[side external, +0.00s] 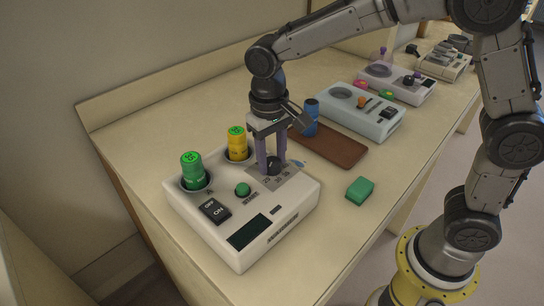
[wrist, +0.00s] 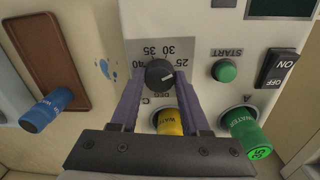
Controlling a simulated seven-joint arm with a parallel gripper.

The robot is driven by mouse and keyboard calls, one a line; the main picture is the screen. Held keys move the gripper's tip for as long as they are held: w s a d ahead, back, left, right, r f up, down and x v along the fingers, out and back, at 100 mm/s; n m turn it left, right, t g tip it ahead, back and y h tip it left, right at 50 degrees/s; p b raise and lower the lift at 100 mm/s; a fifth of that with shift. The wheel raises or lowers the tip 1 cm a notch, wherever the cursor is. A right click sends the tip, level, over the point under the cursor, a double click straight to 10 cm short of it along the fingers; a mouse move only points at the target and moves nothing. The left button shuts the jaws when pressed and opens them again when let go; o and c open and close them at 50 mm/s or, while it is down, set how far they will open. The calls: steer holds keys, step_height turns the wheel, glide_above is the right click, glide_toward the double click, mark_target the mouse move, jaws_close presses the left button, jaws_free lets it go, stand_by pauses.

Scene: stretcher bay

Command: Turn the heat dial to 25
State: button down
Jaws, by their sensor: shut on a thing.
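The heat dial (wrist: 160,73) is a round black knob on a grey scale plate (wrist: 158,50) marked 25, 30, 35 and 40. Its white pointer line faces right, toward the 25 end; I cannot tell if it is exactly on a mark. My gripper (wrist: 160,80) has its two purple fingers on either side of the dial, shut on it. In the side view, my gripper (side external: 271,163) points down at the dial (side external: 273,167) on the white device (side external: 295,213), and the fingers partly hide the scale.
The device also holds a green cylinder (side external: 194,172), a yellow cylinder (side external: 237,144), a green START button (side external: 243,189) and an ON/OFF switch (side external: 215,211). A blue cylinder (side external: 311,117) on a brown tray (side external: 342,150) and a green block (side external: 360,191) are nearby.

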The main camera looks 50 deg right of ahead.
mark_target(269, 162)
steer(key=shift+r+m, duration=0.15)
steer(key=shift+m, duration=0.25)
steer(key=shift+c, duration=1.9)
jaws_free()
step_height(269, 162, up, 14)
steer(key=shift+a, duration=0.3)
